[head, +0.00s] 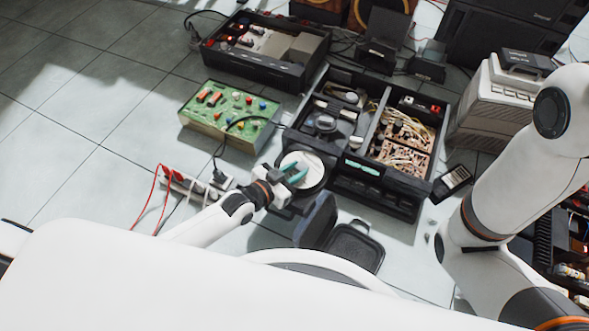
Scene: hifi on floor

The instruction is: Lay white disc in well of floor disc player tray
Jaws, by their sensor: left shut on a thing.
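My left gripper (293,173) comes in from the left, with teal fingertips, and is shut on the white disc (313,168). The disc lies over or in the dark floor disc player tray (289,209), which sticks out at the front left of an opened black hifi unit (376,190). I cannot tell whether the disc touches the well, because the gripper and disc cover most of it. My right arm shows at the right, but its gripper is out of view.
A green circuit board box (228,117) stands left of the player, with a power strip (195,187) and red cables in front of it. A black open case (265,50) lies behind. A dark shallow bin (353,247) sits in front. Tiled floor at left is clear.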

